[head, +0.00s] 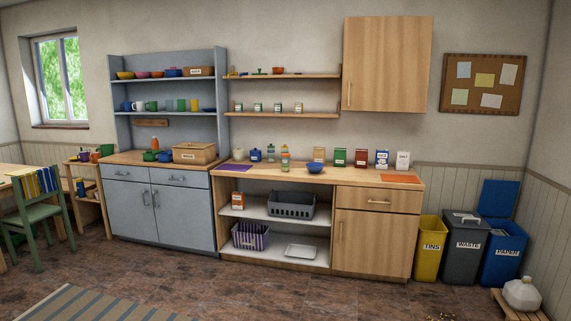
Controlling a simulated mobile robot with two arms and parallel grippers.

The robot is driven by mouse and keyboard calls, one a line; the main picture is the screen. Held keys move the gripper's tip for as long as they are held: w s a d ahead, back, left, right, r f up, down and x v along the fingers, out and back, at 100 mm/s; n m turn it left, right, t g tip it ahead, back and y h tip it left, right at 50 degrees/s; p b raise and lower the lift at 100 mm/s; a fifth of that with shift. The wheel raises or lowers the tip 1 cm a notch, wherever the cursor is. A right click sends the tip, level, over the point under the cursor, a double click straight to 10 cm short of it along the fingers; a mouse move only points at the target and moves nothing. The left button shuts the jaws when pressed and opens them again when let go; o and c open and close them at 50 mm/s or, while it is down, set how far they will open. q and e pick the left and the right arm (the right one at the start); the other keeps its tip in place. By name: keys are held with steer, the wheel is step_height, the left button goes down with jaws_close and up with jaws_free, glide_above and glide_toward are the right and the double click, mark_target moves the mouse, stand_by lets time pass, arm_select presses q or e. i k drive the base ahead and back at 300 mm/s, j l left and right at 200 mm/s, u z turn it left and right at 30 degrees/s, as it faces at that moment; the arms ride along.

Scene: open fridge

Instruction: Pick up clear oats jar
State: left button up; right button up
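I cannot tell for sure which item is the clear oats jar, because the labels are too small to read. A small pale container (238,154) stands at the left of the wooden counter (330,172). A clear-looking jar or bottle (285,161) stands near the counter's front, right of a blue pot (255,155). Several small labelled jars, one of them on the left (238,108), line the lower wall shelf (285,115). Neither of my grippers is in view.
Boxes and a blue bowl (315,167) stand farther right on the counter. A blue-grey dresser (160,205) is at the left. A striped rug (80,308) lies on open floor in front. Bins (465,248) stand at the right.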

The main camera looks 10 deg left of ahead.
mark_target(284, 161)
steer(key=u, duration=0.3)
steer(key=i+u, duration=0.15)
steer(key=i, duration=3.75)
steer(key=j, duration=0.1)
